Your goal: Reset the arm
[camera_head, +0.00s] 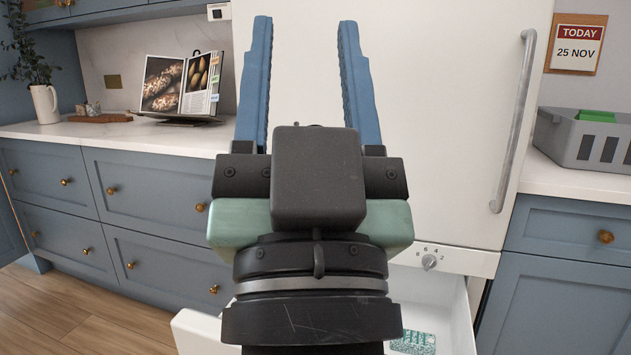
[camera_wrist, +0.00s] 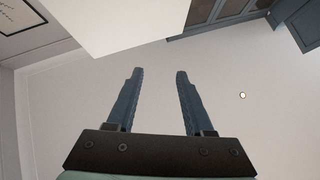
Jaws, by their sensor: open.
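My gripper (camera_head: 306,85) is raised in the middle of the head view, with its two blue fingers apart and pointing up. Nothing is between them. It also shows in the wrist view (camera_wrist: 155,100), open and empty, against a pale plain surface. Behind it in the head view stands a white fridge (camera_head: 440,120) with a long grey handle (camera_head: 513,120). The gripper and wrist hide part of the fridge front.
Below the fridge door, a white drawer (camera_head: 455,320) is pulled out, with a teal patterned item (camera_head: 413,342) inside. An open cookbook (camera_head: 182,85) stands on the left counter (camera_head: 130,135). A grey crate (camera_head: 590,138) sits on the right counter. Wooden floor (camera_head: 70,315) is clear at lower left.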

